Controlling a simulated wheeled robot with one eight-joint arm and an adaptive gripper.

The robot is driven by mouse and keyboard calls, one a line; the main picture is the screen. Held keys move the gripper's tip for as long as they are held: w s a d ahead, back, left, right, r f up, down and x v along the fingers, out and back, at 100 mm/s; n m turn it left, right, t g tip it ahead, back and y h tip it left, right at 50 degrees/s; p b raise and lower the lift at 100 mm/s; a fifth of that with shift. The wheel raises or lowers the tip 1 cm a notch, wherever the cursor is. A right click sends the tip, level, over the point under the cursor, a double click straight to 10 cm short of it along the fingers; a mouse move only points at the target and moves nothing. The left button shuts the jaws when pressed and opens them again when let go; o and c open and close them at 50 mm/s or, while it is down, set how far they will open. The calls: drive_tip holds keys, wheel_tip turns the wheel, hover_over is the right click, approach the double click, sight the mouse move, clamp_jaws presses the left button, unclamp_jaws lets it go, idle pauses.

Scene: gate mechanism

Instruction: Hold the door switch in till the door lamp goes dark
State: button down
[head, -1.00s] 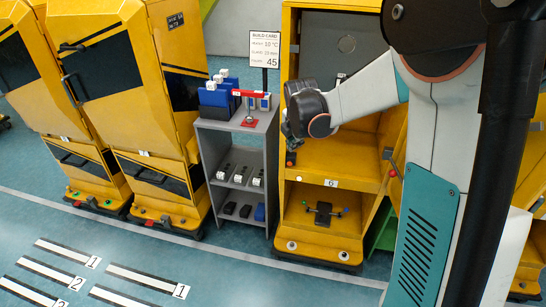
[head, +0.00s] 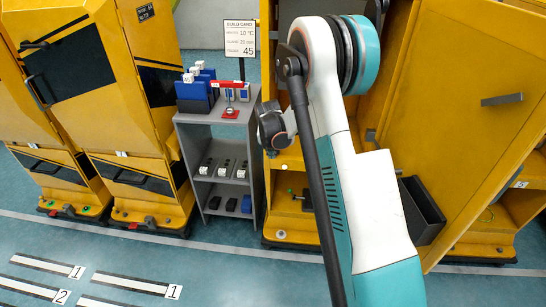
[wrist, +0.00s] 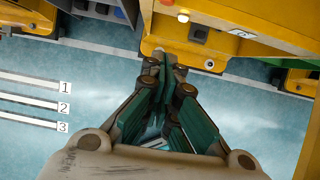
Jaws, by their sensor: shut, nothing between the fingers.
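The yellow cabinet (head: 268,195) is largely hidden behind my arm in the head view. In the wrist view its front (wrist: 225,15) fills the top. A small dark switch with an orange-red part (wrist: 167,3) is at the top edge there, partly cut off. A round white lamp (wrist: 183,17) is just below and right of it, and shows in the head view too (head: 284,167). I cannot tell whether it is lit. My gripper (wrist: 159,55) is shut and empty, its tips below the switch in the picture. I cannot tell whether they touch the cabinet.
A grey shelf unit (head: 187,118) with blue items stands left of the cabinet. An open yellow door (head: 475,140) with a grey handle and a dark bin (head: 421,210) are right of my arm. Numbered white floor strips (head: 130,282) lie on clear floor at lower left.

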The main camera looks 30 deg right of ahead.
drive_tip(key=w+d+f+b, duration=0.4)
drive_tip(key=w+f+b, duration=0.1)
drive_tip(key=f, duration=0.4)
drive_tip(key=shift+w+d, duration=0.2)
drive_tip(key=shift+w, duration=0.5)
drive_tip(key=shift+f, duration=0.1)
drive_tip(key=shift+w+d, duration=0.55)
drive_tip(key=shift+w, duration=0.25)
drive_tip(key=shift+w+r, duration=0.1)
drive_tip(key=shift+r, duration=0.1)
idle(1.1)
idle(0.4)
